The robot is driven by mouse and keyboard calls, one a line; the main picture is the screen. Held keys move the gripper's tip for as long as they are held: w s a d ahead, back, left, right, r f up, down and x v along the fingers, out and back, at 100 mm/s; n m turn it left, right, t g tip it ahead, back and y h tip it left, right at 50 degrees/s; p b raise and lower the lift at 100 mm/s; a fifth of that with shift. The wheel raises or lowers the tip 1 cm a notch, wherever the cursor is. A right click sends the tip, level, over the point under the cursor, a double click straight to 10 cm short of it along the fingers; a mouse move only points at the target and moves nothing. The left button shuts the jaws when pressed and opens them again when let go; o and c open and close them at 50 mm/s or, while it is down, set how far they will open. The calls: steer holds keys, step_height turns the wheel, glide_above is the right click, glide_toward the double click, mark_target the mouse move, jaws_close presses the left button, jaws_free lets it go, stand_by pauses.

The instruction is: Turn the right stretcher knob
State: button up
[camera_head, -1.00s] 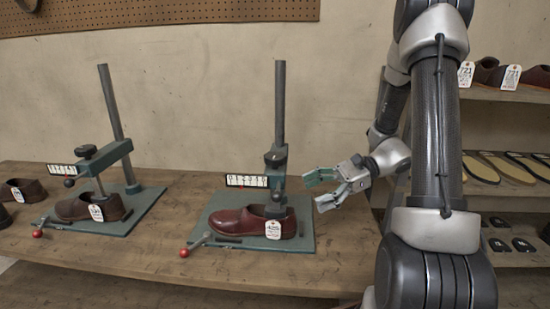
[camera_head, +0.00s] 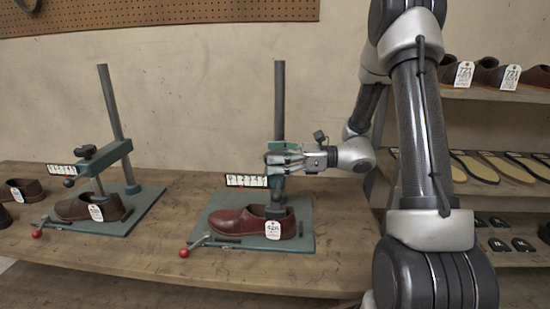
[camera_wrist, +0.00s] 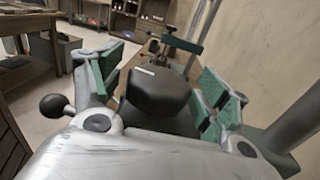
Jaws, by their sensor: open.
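The right stretcher stands on a green base plate (camera_head: 305,238) with a grey post (camera_head: 280,100) and clamps a dark red shoe (camera_head: 250,222). Its dark knob (camera_wrist: 158,92) shows in the wrist view between the two green-padded fingers of my gripper (camera_wrist: 160,84). The fingers are open, one on each side of the knob, with a visible gap on both sides. In the head view my gripper (camera_head: 278,158) reaches in from the right at the top of the stretcher's arm and hides the knob.
The post (camera_wrist: 295,122) stands close by my gripper's right finger. A black ball handle (camera_wrist: 54,106) shows at left. The left stretcher (camera_head: 107,160) holds another shoe (camera_head: 78,208). Shelves with shoes and soles (camera_head: 495,168) stand at right. Bare bench (camera_head: 340,235) lies right of the plate.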

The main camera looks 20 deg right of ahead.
steer(key=c, duration=1.1)
steer(key=shift+o, duration=0.4)
steer(key=m+t+h, duration=0.1)
steer(key=t, duration=0.1)
steer(key=shift+m+t, duration=0.4)
steer(key=m+t+h, duration=0.2)
steer(key=m+t, duration=0.1)
steer(key=t, duration=0.1)
steer(key=shift+h, duration=0.4)
steer(key=o, duration=1)
steer(key=v, duration=1.2)
